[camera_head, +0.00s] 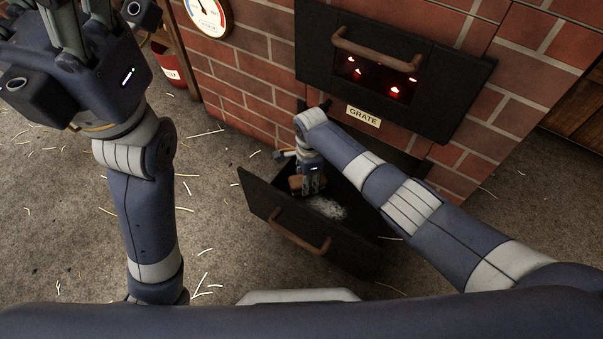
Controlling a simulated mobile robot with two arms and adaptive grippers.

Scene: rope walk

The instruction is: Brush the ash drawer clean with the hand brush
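The black ash drawer (262,211) is pulled out from the brick furnace, low near the floor, with a brown handle (300,240) on its front. A patch of pale grey ash (327,208) lies on its dark bottom. My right arm reaches in from the right, and my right gripper (311,188) points down inside the drawer, just left of the ash. It is shut on the hand brush (296,184), of which a small brown part shows; its bristles are hidden. My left gripper (68,25) is raised at the upper left, away from the drawer; its fingertips are cut off by the frame.
The furnace door (455,88) above the drawer has a brown handle and a window with glowing embers. A plate reading GRATE (363,116) sits below it. A gauge (208,14) is on the brick wall. A red container (172,68) stands at left. Pale strands litter the floor.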

